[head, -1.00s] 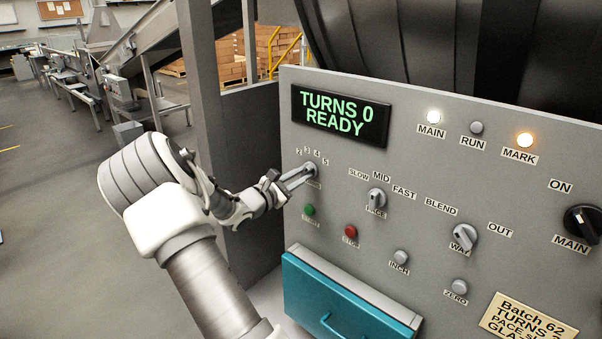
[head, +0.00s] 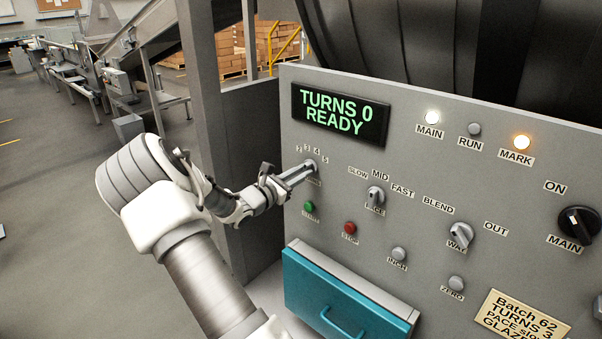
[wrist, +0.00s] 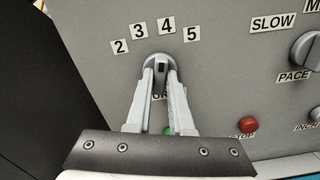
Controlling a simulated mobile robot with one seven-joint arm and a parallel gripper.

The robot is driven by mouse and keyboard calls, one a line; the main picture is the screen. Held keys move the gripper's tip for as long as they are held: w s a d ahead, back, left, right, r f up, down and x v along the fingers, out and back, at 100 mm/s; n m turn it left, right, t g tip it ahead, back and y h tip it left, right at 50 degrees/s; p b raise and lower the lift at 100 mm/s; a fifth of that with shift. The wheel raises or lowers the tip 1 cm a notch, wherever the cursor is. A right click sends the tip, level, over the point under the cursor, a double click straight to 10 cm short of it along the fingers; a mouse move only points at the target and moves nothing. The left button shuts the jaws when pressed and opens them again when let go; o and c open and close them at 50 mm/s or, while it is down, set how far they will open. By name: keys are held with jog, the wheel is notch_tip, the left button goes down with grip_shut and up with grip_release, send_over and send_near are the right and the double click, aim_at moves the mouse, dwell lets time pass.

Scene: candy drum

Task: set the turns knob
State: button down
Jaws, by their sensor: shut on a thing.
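The turns knob (wrist: 160,62) is a small grey knob on the grey panel, below an arc of labels 2, 3, 4 and 5. In the head view the knob (head: 311,163) is partly behind my fingers. My gripper (wrist: 160,74) is shut on it, one finger on each side. The knob's ridge stands nearly upright in the wrist view, roughly toward the 4, but its exact setting is hard to tell. The display (head: 338,118) reads TURNS 0 READY. A card (head: 522,318) reads Batch 62, TURNS 3, PACE slow, with its lower lines cut off.
The pace knob (head: 375,196) is right of the turns knob. The green start button (head: 309,207) and red stop button (head: 349,228) sit below. A teal drawer (head: 322,292) is under them. The main and mark lamps are lit. Open floor lies at left.

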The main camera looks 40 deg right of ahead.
jog(key=c, duration=0.8)
grip_release()
jog(key=shift+a, duration=0.1)
jog(key=s+a+b, duration=0.1)
jog(key=a, duration=1.6)
jog(key=shift+s+a, duration=0.15)
jog(key=shift+s, duration=0.1)
jog(key=s+a+m+g+y, duration=0.1)
jog(key=s+m+g+y, duration=0.2)
jog(key=s+m+y, duration=0.4)
jog(key=s+a+r+m+t+y, duration=0.3)
jog(key=s+a, duration=0.5)
jog(key=a, duration=0.3)
jog(key=s+a+r+m+t+y, duration=0.4)
jog(key=s+a+r+m+y, duration=0.1)
jog(key=a, duration=0.6)
jog(key=s+m+y, duration=0.1)
jog(key=s+y, duration=0.1)
jog(key=y, duration=0.1)
jog(key=shift+s+r, duration=0.35)
jog(key=shift+r, duration=0.05)
